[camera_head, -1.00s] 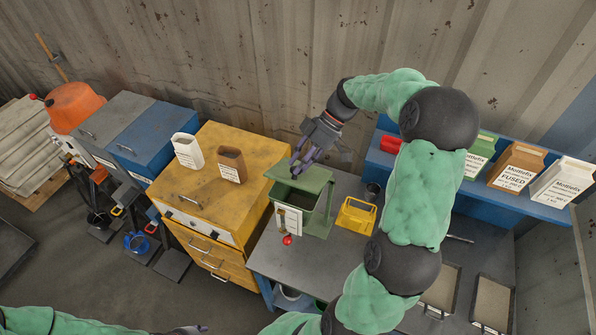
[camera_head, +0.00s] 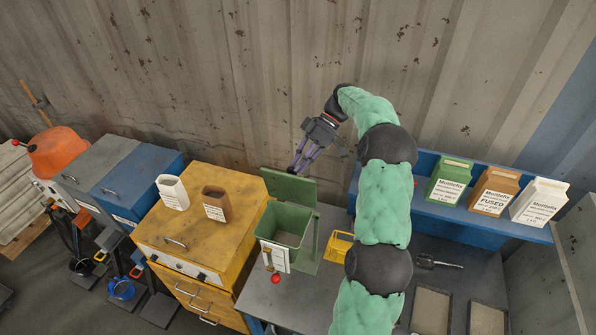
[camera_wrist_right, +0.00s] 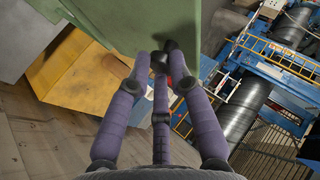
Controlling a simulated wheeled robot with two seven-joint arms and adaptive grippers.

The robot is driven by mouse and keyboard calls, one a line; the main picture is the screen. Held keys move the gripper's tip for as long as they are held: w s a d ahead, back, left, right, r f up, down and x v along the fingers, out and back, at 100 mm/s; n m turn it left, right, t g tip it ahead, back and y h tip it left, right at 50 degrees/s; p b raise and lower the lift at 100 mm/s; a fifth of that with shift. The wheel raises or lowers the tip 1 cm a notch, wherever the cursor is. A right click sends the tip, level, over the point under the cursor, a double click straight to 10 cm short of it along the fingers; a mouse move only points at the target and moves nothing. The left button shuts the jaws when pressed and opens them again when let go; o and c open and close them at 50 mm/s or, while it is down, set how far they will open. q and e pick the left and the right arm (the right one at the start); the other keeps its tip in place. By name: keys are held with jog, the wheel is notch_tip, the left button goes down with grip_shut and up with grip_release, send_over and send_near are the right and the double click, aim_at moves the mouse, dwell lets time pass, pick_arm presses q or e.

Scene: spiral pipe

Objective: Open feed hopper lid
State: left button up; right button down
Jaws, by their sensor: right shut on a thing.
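The green feed hopper (camera_head: 285,225) stands on the grey bench, its square bin open at the top. Its green lid (camera_head: 290,188) is raised and tilted up at the back of the bin. My right gripper (camera_head: 295,172) reaches down from behind, its purple fingers at the lid's upper edge. In the right wrist view the fingertips (camera_wrist_right: 166,58) come together at the edge of the green lid (camera_wrist_right: 140,22), shut on it; the exact contact is partly hidden. My left gripper is not in view.
A yellow cabinet (camera_head: 190,220) with white and brown bags stands left of the hopper. A yellow basket (camera_head: 338,250) sits close on its right. A blue shelf (camera_head: 420,195) holds several Moltifix bags. A red knob (camera_head: 276,279) is at the hopper's front.

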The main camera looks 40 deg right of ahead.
jog(key=shift+w+d+f, duration=0.2)
jog(key=shift+d+f, duration=0.05)
jog(key=shift+f, duration=0.4)
jog(key=shift+w+d+f, duration=0.15)
jog(key=shift+d+f, duration=0.05)
jog(key=shift+f, duration=0.45)
jog(key=c, duration=1.4)
grip_release()
jog(key=o, duration=0.5)
jog(key=shift+w+f, duration=0.1)
jog(key=shift+w, duration=0.2)
jog(key=shift+w+d, duration=0.15)
jog(key=shift+w, duration=0.05)
jog(key=shift+d+r, duration=0.1)
jog(key=shift+r, duration=0.15)
